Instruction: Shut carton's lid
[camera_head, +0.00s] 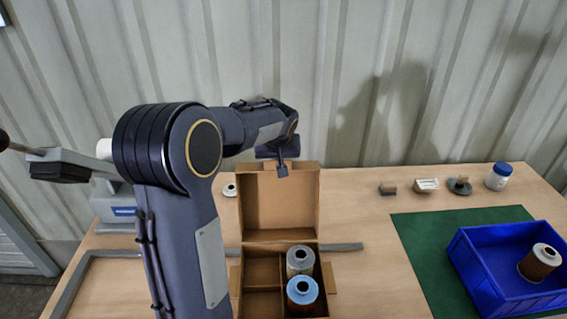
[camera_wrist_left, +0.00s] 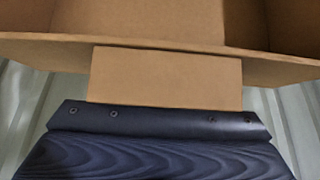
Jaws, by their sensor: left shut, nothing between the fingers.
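The brown cardboard carton (camera_head: 242,275) stands on the table with its lid (camera_head: 278,205) raised, roughly upright, at the far side. Inside, dividers form compartments. A filter cartridge with a grey top (camera_head: 300,257) and one with a blue top (camera_head: 302,290) stand on the right; the visible left compartments look empty. My left gripper (camera_head: 282,171) is shut and empty at the lid's top edge. In the left wrist view, the dark gripper (camera_wrist_left: 160,118) is right by a cardboard tab (camera_wrist_left: 166,77) on the lid's edge; whether they touch is unclear. My right gripper is out of view.
A blue bin (camera_head: 488,268) holding a brown cartridge (camera_head: 540,262) stands on a green mat (camera_head: 415,243) at right. A grey strip (camera_head: 345,247) lies beside the carton.

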